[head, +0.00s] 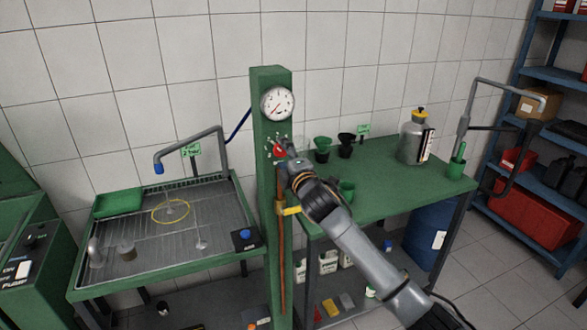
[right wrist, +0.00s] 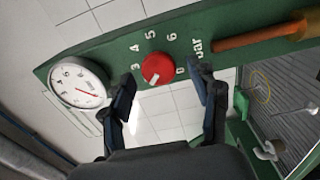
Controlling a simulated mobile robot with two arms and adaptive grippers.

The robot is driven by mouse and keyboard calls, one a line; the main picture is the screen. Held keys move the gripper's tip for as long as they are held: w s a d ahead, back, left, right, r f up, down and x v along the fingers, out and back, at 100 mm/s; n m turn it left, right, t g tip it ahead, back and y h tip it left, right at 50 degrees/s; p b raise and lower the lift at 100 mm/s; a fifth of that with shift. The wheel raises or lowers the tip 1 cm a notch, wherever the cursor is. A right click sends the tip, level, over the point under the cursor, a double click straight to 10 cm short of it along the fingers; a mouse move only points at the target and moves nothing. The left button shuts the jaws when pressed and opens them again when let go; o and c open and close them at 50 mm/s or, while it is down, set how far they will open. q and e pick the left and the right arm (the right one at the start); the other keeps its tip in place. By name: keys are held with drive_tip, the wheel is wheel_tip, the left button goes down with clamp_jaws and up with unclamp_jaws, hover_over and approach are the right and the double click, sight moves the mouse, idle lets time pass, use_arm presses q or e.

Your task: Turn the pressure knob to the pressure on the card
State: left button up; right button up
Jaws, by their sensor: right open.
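The red pressure knob (head: 279,149) is on a green post (head: 270,82), below a white round gauge (head: 278,103). In the right wrist view the knob (right wrist: 157,69) has a white mark at its lower edge, with white numbers and "bar" around it. The gauge (right wrist: 78,82) has a red needle. My right gripper (right wrist: 164,88) is open, its fingers apart on either side of the knob. Whether they touch it cannot be told. In the head view my right gripper (head: 287,152) partly covers the dial. A green card (head: 191,150) stands behind the sink, its text too small to read surely. My left gripper is out of view.
A washing basin (head: 150,277) with a bent spout stands left of the post. On the right, a green bench (head: 385,178) holds cups, a metal canister (head: 415,140) and another small green card (head: 363,130). An orange pipe (head: 282,250) runs down the post.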

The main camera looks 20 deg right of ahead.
drive_tip(key=s, duration=1)
drive_tip(key=shift+s+d, duration=0.2)
drive_tip(key=shift+f, duration=0.1)
drive_tip(key=s+d+f+m+g, duration=0.1)
drive_tip(key=s+f+m+g, duration=0.1)
drive_tip(key=f, duration=1)
drive_tip(key=s+d+f+m+g+h+b, duration=0.1)
drive_tip(key=d+f+m+g, duration=0.1)
drive_tip(key=f, duration=0.9)
drive_tip(key=s+d+f+m+g, duration=0.1)
drive_tip(key=s+f+m+g, duration=0.1)
drive_tip(key=f, duration=1)
drive_tip(key=s+f+m+g, duration=0.2)
drive_tip(key=s+f, duration=0.5)
drive_tip(key=f, duration=0.3)
drive_tip(key=s+f+m+g, duration=0.2)
drive_tip(key=s+f, duration=0.6)
drive_tip(key=f, duration=0.3)
drive_tip(key=s+a+f+m+g, duration=0.1)
drive_tip(key=s+f, duration=0.4)
drive_tip(key=s, duration=0.7)
drive_tip(key=s+a+f+m+g+b, duration=0.1)
drive_tip(key=s+f+m+g, duration=0.2)
drive_tip(key=s, duration=1)
drive_tip(key=s+a+f+m+g+b, duration=0.1)
drive_tip(key=s+f+m+g, duration=0.1)
drive_tip(key=s+f, duration=0.7)
drive_tip(key=s+g, duration=0.1)
drive_tip(key=s, duration=0.3)
drive_tip(key=shift+a+f, duration=0.25)
